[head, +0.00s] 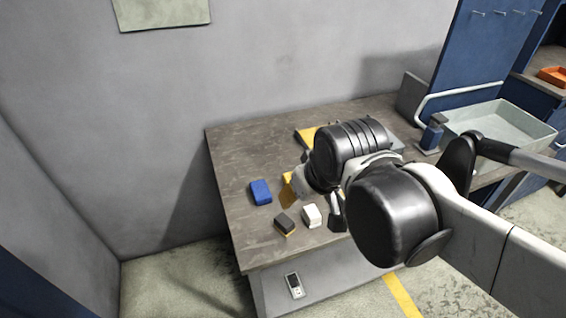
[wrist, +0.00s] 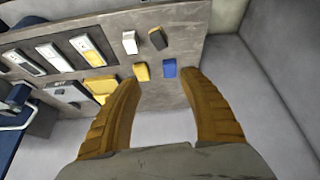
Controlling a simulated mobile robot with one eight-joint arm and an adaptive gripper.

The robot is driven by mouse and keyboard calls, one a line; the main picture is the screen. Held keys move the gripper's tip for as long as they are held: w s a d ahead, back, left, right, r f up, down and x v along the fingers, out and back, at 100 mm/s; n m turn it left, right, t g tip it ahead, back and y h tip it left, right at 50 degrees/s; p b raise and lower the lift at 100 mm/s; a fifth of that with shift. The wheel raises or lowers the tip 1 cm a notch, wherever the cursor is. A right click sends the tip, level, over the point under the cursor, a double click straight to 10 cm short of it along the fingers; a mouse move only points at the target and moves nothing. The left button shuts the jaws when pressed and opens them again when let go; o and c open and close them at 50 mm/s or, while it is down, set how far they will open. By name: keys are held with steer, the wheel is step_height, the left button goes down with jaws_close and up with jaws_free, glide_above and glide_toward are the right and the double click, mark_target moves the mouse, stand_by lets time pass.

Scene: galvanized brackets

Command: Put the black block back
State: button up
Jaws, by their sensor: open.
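The black block (head: 284,223), with a tan-yellow lower side, lies on the grey table near its front left edge. It also shows in the wrist view (wrist: 158,39), beyond the fingertips. A white block (head: 311,215) lies just right of it in the head view. A blue block (head: 260,191) lies farther back. A yellow block (wrist: 141,71) lies close to the blue one in the wrist view. My gripper (wrist: 160,82) has its brown fingers wide apart with nothing between them, apart from the black block. In the head view my arm largely hides the gripper.
Several handheld devices (wrist: 54,57) and a larger yellow item (wrist: 102,87) lie on the same table. A grey tray (head: 500,128) stands at the right. A small device (head: 294,285) lies on a lower surface. Walls bound the table's back and left.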

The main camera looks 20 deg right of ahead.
steer(key=shift+s+r+m+t, duration=0.25)
steer(key=shift+s+m+t, duration=0.15)
steer(key=shift+s+t, duration=0.5)
steer(key=shift+s, duration=0.2)
stand_by(0.4)
